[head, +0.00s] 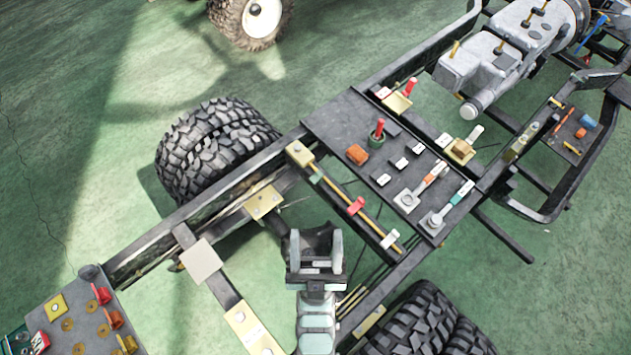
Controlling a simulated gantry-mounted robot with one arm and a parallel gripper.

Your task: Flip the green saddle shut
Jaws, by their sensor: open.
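A small green piece (316,179), which looks like the green saddle, sits on the yellow rod (335,190) that runs along a dark rail of the chassis. It is too small to tell whether its flap is up or down. A red saddle-like piece (356,206) and a white one (390,240) sit farther along the same rod. My gripper (316,244) is open and appears empty, below the green piece in the picture and apart from it. Nothing hides the green piece.
A dark plate (400,150) right of the rod carries levers, an orange block (357,154) and white switches. A brass block (299,153) stands at the rod's upper end. Tyres (215,150) lie left and lower right. A plate with red parts (75,325) is lower left.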

